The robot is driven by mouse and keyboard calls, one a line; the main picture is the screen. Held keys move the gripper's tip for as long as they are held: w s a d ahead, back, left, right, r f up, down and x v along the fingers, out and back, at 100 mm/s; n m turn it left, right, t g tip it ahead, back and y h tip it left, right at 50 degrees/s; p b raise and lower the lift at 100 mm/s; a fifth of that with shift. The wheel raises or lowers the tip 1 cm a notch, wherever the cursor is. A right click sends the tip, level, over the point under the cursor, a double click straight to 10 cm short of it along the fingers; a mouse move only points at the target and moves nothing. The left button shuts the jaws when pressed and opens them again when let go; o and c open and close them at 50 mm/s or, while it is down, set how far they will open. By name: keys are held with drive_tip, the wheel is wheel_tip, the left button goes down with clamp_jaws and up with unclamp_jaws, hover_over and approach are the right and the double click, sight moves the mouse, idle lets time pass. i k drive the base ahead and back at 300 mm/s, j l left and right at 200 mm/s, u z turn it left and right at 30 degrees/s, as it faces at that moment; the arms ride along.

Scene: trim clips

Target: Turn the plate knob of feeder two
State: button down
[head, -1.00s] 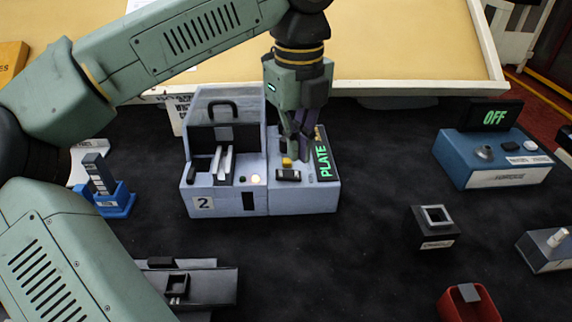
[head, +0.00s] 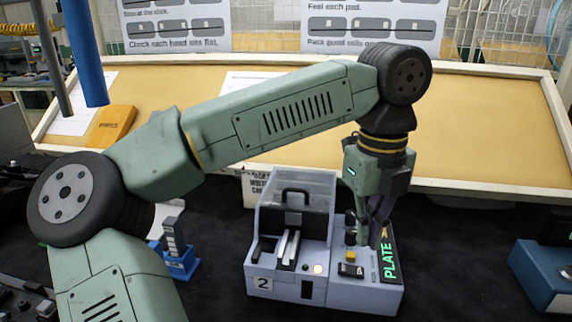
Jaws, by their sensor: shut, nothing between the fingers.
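Feeder two is a pale blue-grey machine (head: 325,292) with a "2" label (head: 262,283) on its front left and a clear-lidded hopper (head: 315,190) behind. Its right part carries dark round knob-like parts (head: 350,219), a yellow button (head: 350,256), a black switch (head: 351,271) and a sloped display (head: 389,258) reading "PLATE" in green. My gripper (head: 366,238) is shut and empty, pointing down over this right part, between the dark knobs and the display. The fingers hide part of the panel, and I cannot tell whether they touch it.
A blue holder (head: 180,265) with grey pieces stands left of the feeder. A blue box (head: 545,275) is at the right edge. A tan board with a pale rim (head: 470,190) lies behind. Dark table is clear between feeder and blue box.

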sight(350, 220)
drive_tip(key=k, duration=1)
